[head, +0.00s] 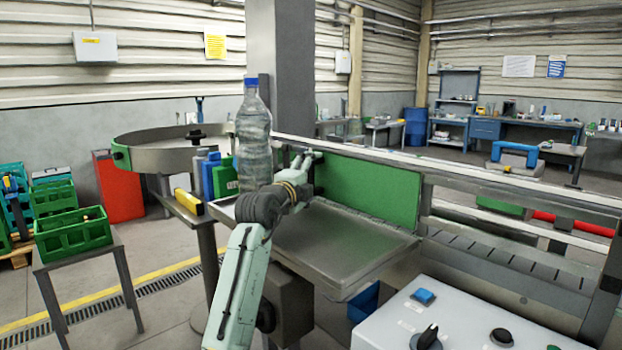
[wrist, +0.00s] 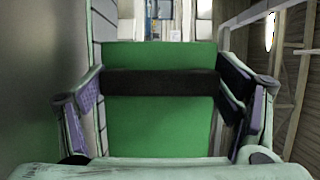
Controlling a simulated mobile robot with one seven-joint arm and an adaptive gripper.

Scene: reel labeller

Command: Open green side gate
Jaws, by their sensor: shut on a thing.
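The green side gate (head: 370,188) is an upright flat panel along the far side of the steel tray (head: 330,245) in the head view. My gripper (head: 310,160) is at the gate's left end. In the wrist view, the green gate (wrist: 160,135) fills the middle, with a black bar (wrist: 160,83) across it. My gripper's two fingers (wrist: 160,88) stand wide apart, their pads against the two ends of this bar. In the head view the bar is mostly hidden by my gripper.
A clear bottle with a blue cap (head: 253,130) stands just left of my gripper. A metal rail (head: 450,173) runs behind the gate. A control panel (head: 450,315) with knobs is at the front right. A round turntable (head: 175,150) is at the left.

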